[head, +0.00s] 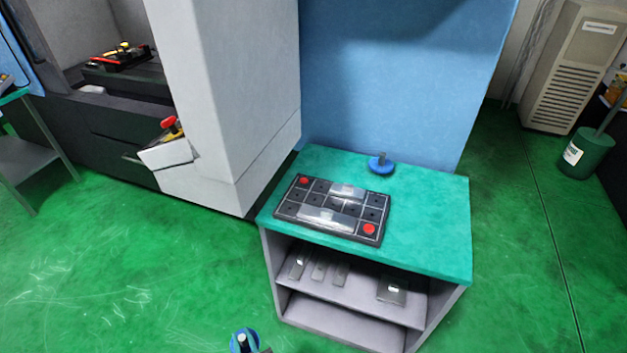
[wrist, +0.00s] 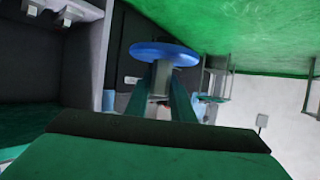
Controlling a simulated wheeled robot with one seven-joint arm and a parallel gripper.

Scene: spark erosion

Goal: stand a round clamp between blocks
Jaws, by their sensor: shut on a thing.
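One round clamp, a blue disc with a grey stem, is at the bottom edge of the head view (head: 240,342) and in the wrist view (wrist: 165,53). My gripper (wrist: 163,82) is shut on its stem, with the disc beyond the fingertips. Most of my gripper is cut off in the head view. A second blue round clamp (head: 381,166) stands on the green bench top, behind the dark gridded plate (head: 285,209). Two silver blocks lie on that plate, one at the back (head: 347,191) and a longer one at the front (head: 326,219), with dark squares between them.
The plate has red round marks at two opposite corners. The green bench top (head: 430,235) is clear to the right. Its shelf (head: 350,286) holds several metal pieces. A pale machine (head: 235,90) stands left of the bench and a blue panel (head: 390,80) behind. Green floor lies in front.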

